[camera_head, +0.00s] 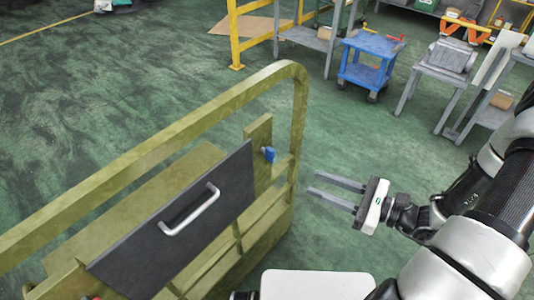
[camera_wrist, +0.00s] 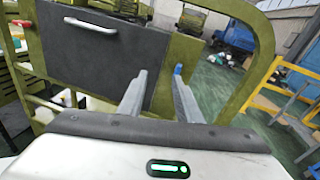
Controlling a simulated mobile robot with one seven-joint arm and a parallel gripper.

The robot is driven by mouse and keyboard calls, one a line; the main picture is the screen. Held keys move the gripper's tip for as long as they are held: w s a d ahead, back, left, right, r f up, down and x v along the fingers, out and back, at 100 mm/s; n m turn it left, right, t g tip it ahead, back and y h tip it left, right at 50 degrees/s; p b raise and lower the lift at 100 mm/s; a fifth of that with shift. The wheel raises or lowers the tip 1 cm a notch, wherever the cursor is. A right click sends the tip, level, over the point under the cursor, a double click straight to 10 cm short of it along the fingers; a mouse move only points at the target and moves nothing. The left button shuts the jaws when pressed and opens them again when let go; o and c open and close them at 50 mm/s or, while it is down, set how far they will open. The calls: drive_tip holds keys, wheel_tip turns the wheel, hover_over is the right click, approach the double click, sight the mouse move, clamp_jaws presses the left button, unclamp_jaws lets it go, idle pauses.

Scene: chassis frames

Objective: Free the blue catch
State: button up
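The blue catch (camera_head: 268,154) sits on an olive upright at the right edge of a dark grey panel (camera_head: 215,215) with a silver handle (camera_head: 189,211). In the wrist view the blue catch (camera_wrist: 178,70) shows just above the tip of my right finger, and its lower part may be hidden. My gripper (camera_head: 312,184) is open and empty, to the right of the frame and apart from the catch. In the wrist view my two fingers (camera_wrist: 160,80) point toward the panel's right edge, with a gap between them.
An olive tubular frame (camera_head: 150,147) surrounds the panel, and its curved right post stands between the catch and my gripper in the head view. Green floor (camera_head: 350,150) is clear around it. A blue cart (camera_head: 365,65) and grey tables (camera_head: 445,75) stand farther back.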

wheel_tip(320, 180, down, 3)
drive_tip(key=w+d+m+t, duration=0.1)
drive_tip(key=d+m+t, duration=0.1)
drive_tip(key=m+t, duration=0.1)
drive_tip(key=h, duration=0.1)
approach(274, 156)
drive_tip(key=x, duration=0.9)
drive_tip(key=shift+a, duration=0.15)
clamp_jaws()
